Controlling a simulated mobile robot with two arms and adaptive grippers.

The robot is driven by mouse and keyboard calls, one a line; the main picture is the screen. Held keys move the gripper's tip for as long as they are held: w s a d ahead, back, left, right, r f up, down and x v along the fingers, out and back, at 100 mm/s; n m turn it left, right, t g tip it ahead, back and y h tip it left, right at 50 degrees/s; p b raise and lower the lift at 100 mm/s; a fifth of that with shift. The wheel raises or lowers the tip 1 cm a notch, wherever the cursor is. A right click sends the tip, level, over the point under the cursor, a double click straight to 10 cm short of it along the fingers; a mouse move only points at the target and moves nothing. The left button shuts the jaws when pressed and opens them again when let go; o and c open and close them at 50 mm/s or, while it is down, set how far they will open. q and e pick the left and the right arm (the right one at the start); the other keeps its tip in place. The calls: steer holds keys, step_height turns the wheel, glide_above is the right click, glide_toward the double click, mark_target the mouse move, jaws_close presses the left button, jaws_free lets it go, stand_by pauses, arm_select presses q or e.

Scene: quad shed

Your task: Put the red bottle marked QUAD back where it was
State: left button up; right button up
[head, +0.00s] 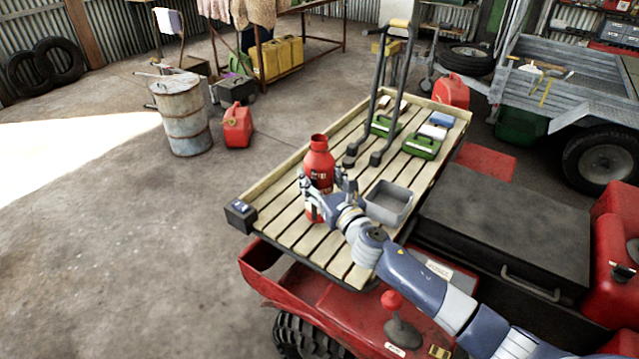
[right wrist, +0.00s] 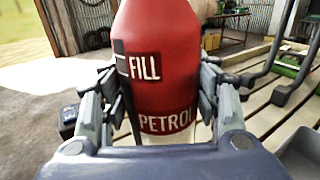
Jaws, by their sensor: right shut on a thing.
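A red bottle (head: 319,164) is upright over the near left part of the slatted wooden rack (head: 262,192). In the right wrist view the bottle (right wrist: 165,45) fills the middle and shows the white words FILL and PETROL; no QUAD mark is readable. My right gripper (head: 322,188) is shut around the bottle's body, with its fingers on both sides in the right wrist view (right wrist: 160,100). I cannot tell whether the bottle's base touches the slats. My left gripper is not in view.
A grey open tray (head: 389,203) sits on the rack right of the bottle. A black upright handle frame (head: 377,100), green cases (head: 421,146) and small boxes stand farther back. A red jerrycan (head: 452,91) is by the far end. Bare slats lie left of the bottle.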

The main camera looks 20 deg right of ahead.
steer(key=shift+f, duration=0.95)
steer(key=shift+f+b, duration=0.15)
steer(key=shift+b, duration=0.15)
steer(key=o, duration=1.2)
steer(key=shift+s, duration=0.15)
steer(key=shift+s+d+r+b, duration=0.1)
steer(key=shift+s+d+b, duration=0.15)
steer(key=shift+s, duration=1.7)
steer(key=shift+s+d+r+b, duration=0.1)
steer(key=shift+s+d+b, duration=0.15)
steer(key=shift+s, duration=1.7)
steer(key=shift+s+d+b, duration=0.2)
steer(key=shift+s+d, duration=0.1)
steer(key=shift+s, duration=1.65)
